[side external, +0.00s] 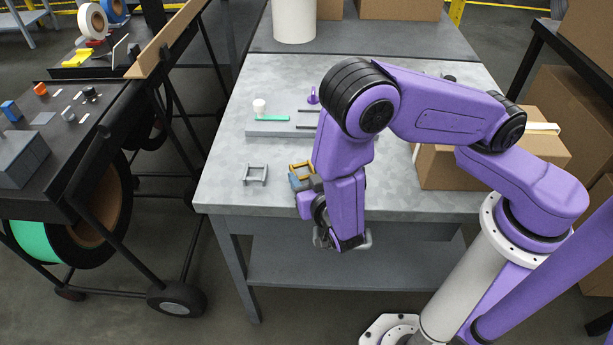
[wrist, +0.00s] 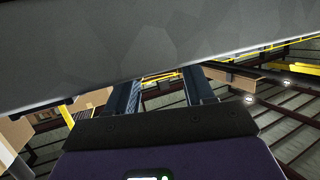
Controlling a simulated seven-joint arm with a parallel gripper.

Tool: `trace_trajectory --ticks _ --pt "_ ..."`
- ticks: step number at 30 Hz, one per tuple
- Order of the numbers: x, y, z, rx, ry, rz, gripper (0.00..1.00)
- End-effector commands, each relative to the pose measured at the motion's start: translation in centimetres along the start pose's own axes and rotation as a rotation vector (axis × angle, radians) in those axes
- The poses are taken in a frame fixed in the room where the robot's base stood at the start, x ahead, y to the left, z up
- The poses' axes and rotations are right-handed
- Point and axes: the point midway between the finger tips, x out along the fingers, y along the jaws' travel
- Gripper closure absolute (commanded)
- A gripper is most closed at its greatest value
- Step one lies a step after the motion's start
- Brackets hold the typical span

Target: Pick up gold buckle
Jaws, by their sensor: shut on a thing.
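The gold buckle (side external: 302,166) is a small yellow frame at the front edge of the steel table, left of my forearm in the side view. My gripper (side external: 303,181) is at that edge, with its blue-grey fingers at the buckle's near side. The fingers are shut on the buckle and hide its lower part. I cannot tell whether the buckle still touches the tabletop. In the wrist view my two dark fingers (wrist: 162,90) extend away from the camera, with a small yellowish patch between their tips that I cannot identify surely.
A grey buckle-like frame (side external: 255,174) lies left of the gold one. A cardboard box (side external: 455,168) stands right. A black cart (side external: 75,170) is left. Table steel (wrist: 120,55) fills the upper wrist view.

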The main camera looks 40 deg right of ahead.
Motion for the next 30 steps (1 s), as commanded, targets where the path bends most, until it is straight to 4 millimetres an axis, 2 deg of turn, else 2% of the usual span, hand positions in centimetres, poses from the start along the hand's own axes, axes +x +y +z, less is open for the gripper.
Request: trace_trajectory --ticks 5,11,23,30 --pt "-0.2 0.0 -0.7 0.0 0.0 0.0 0.77" --pt "-0.9 -0.1 -2.9 0.004 0.0 -0.001 0.77" --pt "-6.0 3.5 -7.5 0.001 -0.001 -0.004 0.77" --pt "-7.3 4.8 -7.9 0.001 0.001 -0.002 0.77"
